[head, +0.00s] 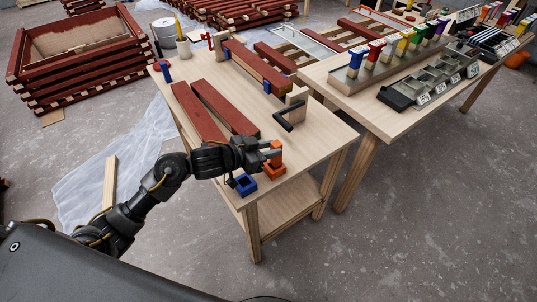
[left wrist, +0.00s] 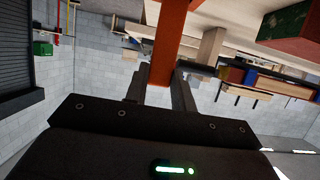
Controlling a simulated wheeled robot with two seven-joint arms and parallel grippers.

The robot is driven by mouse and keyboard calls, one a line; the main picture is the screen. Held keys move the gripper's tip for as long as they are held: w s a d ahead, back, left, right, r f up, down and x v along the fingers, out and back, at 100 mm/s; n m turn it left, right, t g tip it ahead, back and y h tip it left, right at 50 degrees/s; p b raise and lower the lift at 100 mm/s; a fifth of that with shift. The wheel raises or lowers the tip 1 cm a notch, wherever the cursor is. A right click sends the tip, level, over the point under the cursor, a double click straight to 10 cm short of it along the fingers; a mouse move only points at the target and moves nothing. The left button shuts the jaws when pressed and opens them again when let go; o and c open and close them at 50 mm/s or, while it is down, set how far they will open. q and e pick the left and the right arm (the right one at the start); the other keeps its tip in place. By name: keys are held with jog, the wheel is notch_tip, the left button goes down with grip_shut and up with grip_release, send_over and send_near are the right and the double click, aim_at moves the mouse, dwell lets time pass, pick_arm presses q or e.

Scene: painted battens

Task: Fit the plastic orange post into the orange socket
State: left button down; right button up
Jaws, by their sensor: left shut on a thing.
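The orange post (head: 276,153) is upright at the front corner of the near wooden table, and my left gripper (head: 266,151) is shut on it. In the left wrist view the orange post (left wrist: 172,42) runs up between the two dark fingers (left wrist: 160,85). The orange socket (head: 274,171) sits on the table corner just below the post. I cannot tell whether the post's lower end is in the socket or just above it. My right gripper is not in view.
A blue socket (head: 245,184) stands left of the orange one. Two dark red battens (head: 224,108) lie behind my gripper. A wooden block with a black handle (head: 290,113) stands at the right edge. A second table (head: 345,98) holds a rack of coloured pieces (head: 375,52) and grey bins.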

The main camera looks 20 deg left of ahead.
pick_arm(q)
jog(key=shift+s+a+f, duration=0.1)
jog(key=shift+s+f, duration=0.1)
jog(key=shift+f, duration=0.55)
jog(key=shift+s+f, duration=0.2)
jog(key=shift+f, duration=0.5)
jog(key=c, duration=1.4)
grip_release()
jog(key=shift+f, duration=0.1)
jog(key=shift+c, duration=0.2)
jog(key=shift+o, duration=1.3)
jog(key=shift+w, duration=0.3)
jog(key=shift+r, duration=0.2)
jog(key=shift+s+r, duration=0.15)
jog(key=shift+r, duration=0.05)
jog(key=v, duration=1.1)
jog(key=shift+s+a+r, duration=0.15)
jog(key=shift+a+r, duration=0.1)
jog(key=shift+r, duration=0.05)
